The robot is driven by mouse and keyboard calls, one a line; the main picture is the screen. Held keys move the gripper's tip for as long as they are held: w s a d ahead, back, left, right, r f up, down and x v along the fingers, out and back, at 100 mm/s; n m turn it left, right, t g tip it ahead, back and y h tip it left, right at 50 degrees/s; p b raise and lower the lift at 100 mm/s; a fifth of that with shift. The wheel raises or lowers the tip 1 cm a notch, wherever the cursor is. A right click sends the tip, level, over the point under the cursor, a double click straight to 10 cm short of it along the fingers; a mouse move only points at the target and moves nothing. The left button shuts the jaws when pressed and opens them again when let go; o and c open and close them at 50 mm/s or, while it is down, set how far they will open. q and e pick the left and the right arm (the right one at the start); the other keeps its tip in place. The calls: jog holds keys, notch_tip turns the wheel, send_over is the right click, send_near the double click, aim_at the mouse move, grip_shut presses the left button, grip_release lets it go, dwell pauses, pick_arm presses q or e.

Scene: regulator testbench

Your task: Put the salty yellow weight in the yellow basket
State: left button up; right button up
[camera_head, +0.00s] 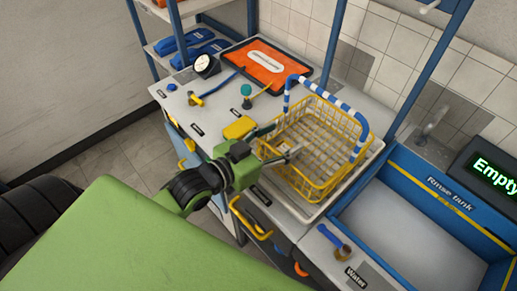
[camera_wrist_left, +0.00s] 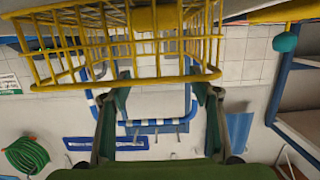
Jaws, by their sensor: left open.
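A small yellow block (camera_head: 239,127), which looks like the yellow weight, lies on the bench left of the basket; whether it is salty is too small to tell. The yellow wire basket (camera_head: 318,192) has a blue-and-white striped handle and stands in a pale tray. It also shows in the left wrist view (camera_wrist_left: 62,62). My left gripper (camera_head: 281,144) is open, with its fingers at the basket's left rim, right of the block. Its spread fingers show in the left wrist view (camera_wrist_left: 160,88), with nothing visible held between them. My right gripper is out of view.
The blue rinse tank (camera_head: 405,222) is right of the basket, beside a display (camera_head: 490,175) reading "Empty". An orange tray (camera_head: 267,65), a gauge (camera_head: 206,66) and small tools lie behind. Blue shelf posts (camera_head: 340,45) rise at the back. A blue-handled tool (camera_head: 332,238) lies in front.

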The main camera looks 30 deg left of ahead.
pick_arm(q)
jog(key=v, duration=0.9)
jog(key=shift+r+b, duration=0.15)
jog(key=shift+b, duration=0.15)
